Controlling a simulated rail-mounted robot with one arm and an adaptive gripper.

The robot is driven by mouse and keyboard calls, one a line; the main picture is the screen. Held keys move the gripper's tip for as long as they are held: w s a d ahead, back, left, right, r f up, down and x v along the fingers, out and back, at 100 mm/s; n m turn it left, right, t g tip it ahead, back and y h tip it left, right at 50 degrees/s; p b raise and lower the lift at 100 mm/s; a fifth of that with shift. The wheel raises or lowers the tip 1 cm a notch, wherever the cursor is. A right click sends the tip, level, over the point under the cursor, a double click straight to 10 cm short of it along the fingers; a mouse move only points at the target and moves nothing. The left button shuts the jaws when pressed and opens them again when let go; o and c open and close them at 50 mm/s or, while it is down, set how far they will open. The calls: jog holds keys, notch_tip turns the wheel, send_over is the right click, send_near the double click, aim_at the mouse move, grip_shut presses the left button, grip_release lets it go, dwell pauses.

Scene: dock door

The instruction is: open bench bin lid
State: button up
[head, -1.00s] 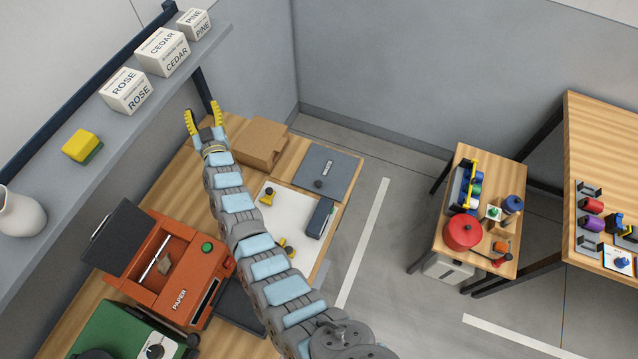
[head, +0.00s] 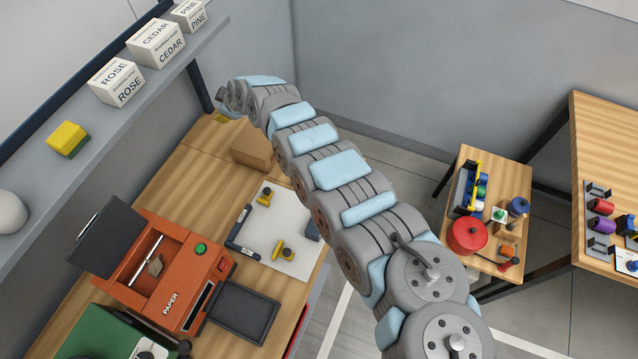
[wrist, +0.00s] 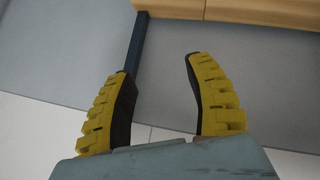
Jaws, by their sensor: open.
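The bench (head: 189,170) runs along the left wall in the head view. My arm crosses its far right corner, where the dark grey lid-like panel with a small knob and label lay in the earlier frame; that panel is hidden now. My gripper is beyond the arm's bend in the head view, with only a sliver of yellow finger showing. In the wrist view my gripper (wrist: 157,64) is open, with nothing between its yellow fingers. Grey surfaces and a dark post (wrist: 131,55) lie behind it. A wooden edge (wrist: 235,10) shows at the top.
A brown box (head: 252,146) sits near the far end of the bench. A white sheet (head: 270,212) holds small yellow and dark pieces. The orange machine (head: 170,275) stands nearer. The shelf (head: 115,105) with labelled blocks overhangs the left. A small table (head: 464,168) stands right.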

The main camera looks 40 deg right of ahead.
jog(key=s+d+f+n+g+b, duration=0.15)
jog(key=s+d+g, duration=0.35)
jog(key=s, duration=0.8)
jog(key=s+d+f+n+g+b, duration=0.1)
jog(key=s+d+f+g, duration=0.4)
jog(key=s, duration=0.9)
jog(key=shift+t, duration=0.5)
jog(key=f, duration=0.7)
jog(key=shift+w+d, duration=0.2)
jog(key=shift+d, duration=0.1)
jog(key=shift+w+f, duration=0.15)
jog(key=shift+f, duration=3.4)
jog(key=shift+f+b, duration=0.3)
jog(key=shift+f, duration=0.3)
jog(key=shift+d, duration=0.1)
grip_shut()
